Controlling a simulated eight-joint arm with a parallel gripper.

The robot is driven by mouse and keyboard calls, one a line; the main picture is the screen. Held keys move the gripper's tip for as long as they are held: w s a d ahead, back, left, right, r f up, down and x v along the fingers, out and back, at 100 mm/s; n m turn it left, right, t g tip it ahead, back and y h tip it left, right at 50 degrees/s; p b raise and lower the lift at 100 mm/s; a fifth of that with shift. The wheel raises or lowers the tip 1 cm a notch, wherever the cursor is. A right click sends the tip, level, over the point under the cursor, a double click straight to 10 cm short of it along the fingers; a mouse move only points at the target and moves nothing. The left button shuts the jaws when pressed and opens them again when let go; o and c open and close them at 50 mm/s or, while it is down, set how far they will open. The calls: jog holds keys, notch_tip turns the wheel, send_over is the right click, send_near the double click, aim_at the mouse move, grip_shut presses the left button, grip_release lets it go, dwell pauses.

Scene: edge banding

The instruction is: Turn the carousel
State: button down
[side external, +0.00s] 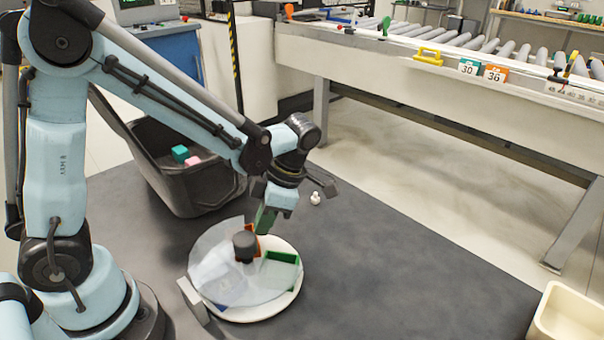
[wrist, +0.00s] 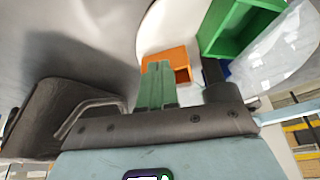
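The carousel (side external: 256,317) is a round white turntable on the dark table in the side external view; its white plate also shows in the wrist view (wrist: 165,28). A clear disc (side external: 213,262) with a dark knob (side external: 245,245) covers much of it. A green bin (side external: 284,270) is at its right, and an orange bin (side external: 257,252) is behind the knob. In the wrist view the green bin (wrist: 235,25) is at the top and the orange bin (wrist: 165,63) is by the fingertips. My gripper (side external: 263,229) points down over the carousel's back edge. Contact is unclear.
A black tub (side external: 200,190) with teal and pink blocks stands behind the carousel. A small white piece (side external: 315,198) lies on the table. A grey bracket (side external: 192,300) stands at the carousel's left edge. A cream bin (side external: 570,318) is at the lower right.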

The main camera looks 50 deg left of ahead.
jog(key=shift+s+a, duration=0.15)
jog(key=shift+a, duration=0.15)
jog(key=shift+d, duration=0.1)
jog(key=w, duration=0.2)
jog(key=w+d, duration=0.1)
jog(key=w, duration=0.1)
jog(key=shift+w+d+r, duration=0.1)
jog(key=shift+r, duration=0.05)
jog(key=a+v, duration=0.1)
jog(key=v, duration=0.8)
jog(key=m+t, duration=0.7)
jog(key=m, duration=1.3)
send_near(287, 259)
jog(key=shift+y, duration=0.3)
jog(key=shift+d+x, duration=0.15)
jog(key=shift+x, duration=1.3)
jog(key=shift+d+x, duration=0.1)
jog(key=shift+x, duration=1.35)
